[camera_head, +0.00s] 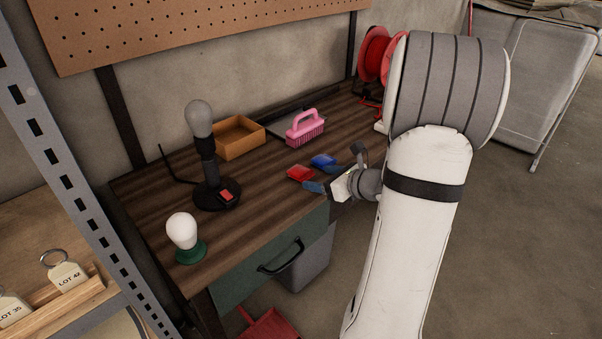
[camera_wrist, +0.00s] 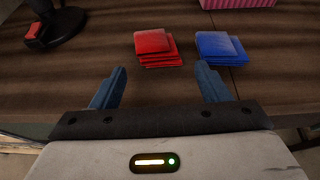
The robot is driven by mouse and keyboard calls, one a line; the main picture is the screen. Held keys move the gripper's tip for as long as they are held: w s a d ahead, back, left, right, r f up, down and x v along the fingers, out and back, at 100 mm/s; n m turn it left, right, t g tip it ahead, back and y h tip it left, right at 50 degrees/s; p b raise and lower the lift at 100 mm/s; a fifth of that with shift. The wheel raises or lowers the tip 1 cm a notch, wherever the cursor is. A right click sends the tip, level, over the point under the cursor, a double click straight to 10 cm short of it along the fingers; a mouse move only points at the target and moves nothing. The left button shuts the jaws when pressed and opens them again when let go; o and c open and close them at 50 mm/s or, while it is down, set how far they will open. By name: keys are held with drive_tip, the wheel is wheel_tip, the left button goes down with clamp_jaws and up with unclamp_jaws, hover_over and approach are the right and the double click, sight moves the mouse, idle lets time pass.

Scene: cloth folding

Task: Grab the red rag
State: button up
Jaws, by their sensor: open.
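The red rag (camera_head: 300,173) lies folded on the wooden workbench, left of a folded blue rag (camera_head: 323,161). In the wrist view the red rag (camera_wrist: 155,47) is ahead of my gripper, between the lines of its two fingers and a little left of centre. The blue rag (camera_wrist: 220,48) lies just right of it, ahead of the right finger. My gripper (camera_wrist: 163,88) is open and empty, with its blue fingers spread apart. In the head view my gripper (camera_head: 331,185) is at the bench's front edge, close to the red rag and not visibly touching it.
The workbench (camera_head: 150,205) also holds a pink brush (camera_head: 305,128), a wooden tray (camera_head: 238,138), a lamp with a grey bulb (camera_head: 207,150), a white bulb on a green base (camera_head: 183,235) and a red cable reel (camera_head: 375,55).

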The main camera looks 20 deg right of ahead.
sight(308, 175)
drive_tip(key=x, duration=0.4)
drive_tip(key=shift+w+a, duration=0.15)
drive_tip(key=shift+c, duration=0.2)
